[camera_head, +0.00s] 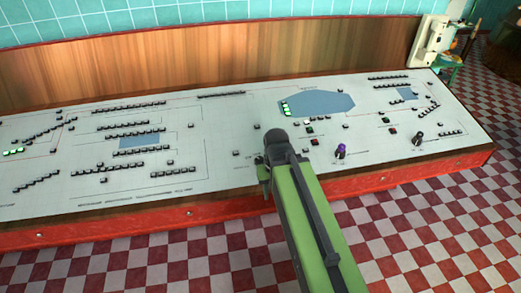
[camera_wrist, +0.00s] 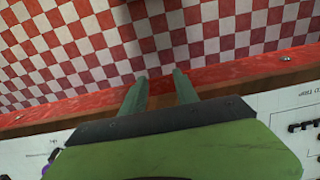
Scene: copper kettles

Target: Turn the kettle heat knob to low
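A control panel (camera_head: 215,140) lies across a long console. A purple knob (camera_head: 341,151) stands near its front edge, right of my arm. A black knob (camera_head: 418,138) stands farther right. Their labels are too small to read, so I cannot tell which is the kettle heat knob. My gripper shows in the wrist view (camera_wrist: 160,76), its two green fingers apart with nothing between them, over the console's wooden and red front edge. In the head view my green arm reaches the panel left of the purple knob, and the fingers are mostly hidden. A purple bit (camera_wrist: 48,160) shows at the wrist view's lower left.
Several rows of small black buttons cover the panel. Dark red buttons (camera_head: 393,129) sit between the knobs. A wooden backboard (camera_head: 200,60) rises behind. A cream wall-phone-like box (camera_head: 428,42) stands at the back right. The checkered floor (camera_head: 430,220) in front is clear.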

